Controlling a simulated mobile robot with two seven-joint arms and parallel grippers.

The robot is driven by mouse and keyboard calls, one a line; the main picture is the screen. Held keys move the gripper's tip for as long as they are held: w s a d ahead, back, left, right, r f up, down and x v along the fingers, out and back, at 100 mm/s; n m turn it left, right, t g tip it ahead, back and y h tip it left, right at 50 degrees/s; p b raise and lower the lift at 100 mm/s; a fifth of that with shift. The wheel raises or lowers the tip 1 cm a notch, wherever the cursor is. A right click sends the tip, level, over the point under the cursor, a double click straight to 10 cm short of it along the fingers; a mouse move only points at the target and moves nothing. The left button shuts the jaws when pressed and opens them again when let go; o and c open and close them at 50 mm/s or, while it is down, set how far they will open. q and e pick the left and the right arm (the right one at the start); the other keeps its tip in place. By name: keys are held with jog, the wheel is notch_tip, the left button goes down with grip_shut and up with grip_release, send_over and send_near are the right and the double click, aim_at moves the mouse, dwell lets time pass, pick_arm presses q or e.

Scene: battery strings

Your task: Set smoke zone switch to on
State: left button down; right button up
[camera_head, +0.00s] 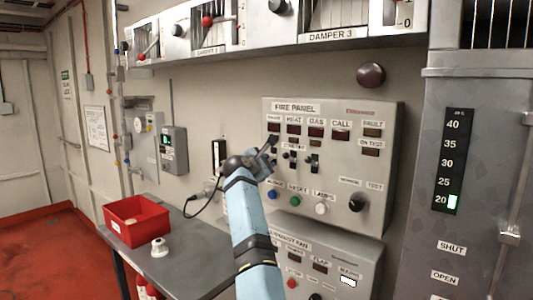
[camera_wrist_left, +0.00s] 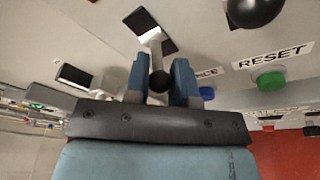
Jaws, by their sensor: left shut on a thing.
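The fire panel (camera_head: 385,210) is a pale box on the wall with a row of labelled lamps. The leftmost switch, under the smoke lamp, is mostly hidden by my left gripper (camera_head: 268,148) in the head view. In the left wrist view, its white lever (camera_wrist_left: 153,48) comes out of a dark slot and ends in a black knob (camera_wrist_left: 159,82). My left gripper (camera_wrist_left: 160,88) is shut on this lever, with a blue finger on each side of the knob. I cannot tell whether the switch is at on or off. My right gripper is not in view.
The other zone switches (camera_head: 312,163) stand close to the right of my gripper. Blue (camera_head: 271,195), green (camera_head: 295,201) and white (camera_head: 320,208) buttons sit below. A red bin (camera_head: 122,232) stands on the grey table at the left. A shelf of damper boxes overhangs above.

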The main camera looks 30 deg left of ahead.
aim_at(267, 151)
pick_arm(q)
notch_tip(267, 151, up, 2)
jog(key=g+p, duration=0.1)
jog(key=p, duration=0.2)
jog(key=g+p, duration=0.1)
jog(key=p, duration=0.3)
jog(key=g+p, duration=0.1)
jog(key=p, duration=0.3)
jog(key=shift+s+r+m+g, duration=0.1)
jog(key=shift+r+m+g, duration=0.2)
jog(key=shift+g, duration=0.1)
jog(key=shift+g+p, duration=0.7)
jog(key=shift+p, duration=0.1)
jog(key=shift+r+g, duration=0.15)
jog(key=shift+g, duration=0.25)
jog(key=shift+w+r+g, duration=0.2)
jog(key=shift+g, duration=0.6)
jog(key=shift+r+g, duration=0.1)
jog(key=shift+g, duration=0.3)
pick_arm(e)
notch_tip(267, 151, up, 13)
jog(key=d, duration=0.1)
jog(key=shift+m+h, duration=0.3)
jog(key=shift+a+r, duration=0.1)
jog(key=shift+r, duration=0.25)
pick_arm(q)
jog(key=shift+r, duration=0.1)
